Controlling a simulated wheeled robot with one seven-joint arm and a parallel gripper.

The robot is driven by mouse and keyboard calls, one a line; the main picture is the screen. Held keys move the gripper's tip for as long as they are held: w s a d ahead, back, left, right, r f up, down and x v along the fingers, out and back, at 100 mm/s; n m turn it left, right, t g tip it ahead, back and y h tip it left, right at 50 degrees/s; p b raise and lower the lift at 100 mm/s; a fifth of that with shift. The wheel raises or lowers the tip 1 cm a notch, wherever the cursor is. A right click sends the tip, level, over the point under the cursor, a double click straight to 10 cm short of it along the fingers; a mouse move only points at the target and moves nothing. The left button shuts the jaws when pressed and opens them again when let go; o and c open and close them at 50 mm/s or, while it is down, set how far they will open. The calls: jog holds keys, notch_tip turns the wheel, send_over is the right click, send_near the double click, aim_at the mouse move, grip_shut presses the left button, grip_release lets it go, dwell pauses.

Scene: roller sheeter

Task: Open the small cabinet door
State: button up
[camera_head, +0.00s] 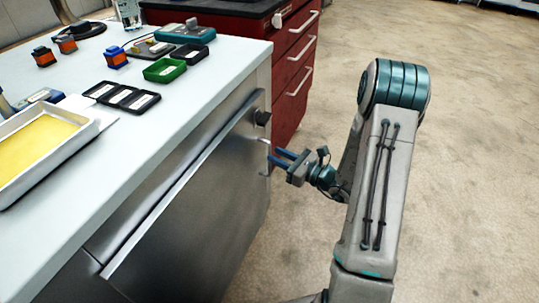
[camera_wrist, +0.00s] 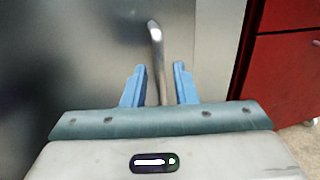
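The small cabinet door (camera_head: 200,225) is a brushed steel panel on the front of the white-topped counter, and it looks closed. It also fills the left of the wrist view (camera_wrist: 60,60). Its handle (camera_head: 264,146) is a thin bent metal bar near the door's right edge. My gripper (camera_head: 278,158) points at the handle from the right. In the wrist view the handle (camera_wrist: 156,45) stands between the two blue fingers of my gripper (camera_wrist: 159,84), with a gap on each side. The fingers are open. The handle's lower end is hidden behind the gripper body.
A red drawer cabinet (camera_head: 293,65) stands just beyond the counter. Small green (camera_head: 164,70) and black trays and a metal pan with yellow contents (camera_head: 40,145) lie on the counter (camera_head: 190,100). The floor to the right is clear.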

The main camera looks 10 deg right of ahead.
jog(key=shift+b+x, duration=0.3)
jog(key=shift+x, duration=1.6)
grip_shut()
jog(key=shift+s+d, duration=0.1)
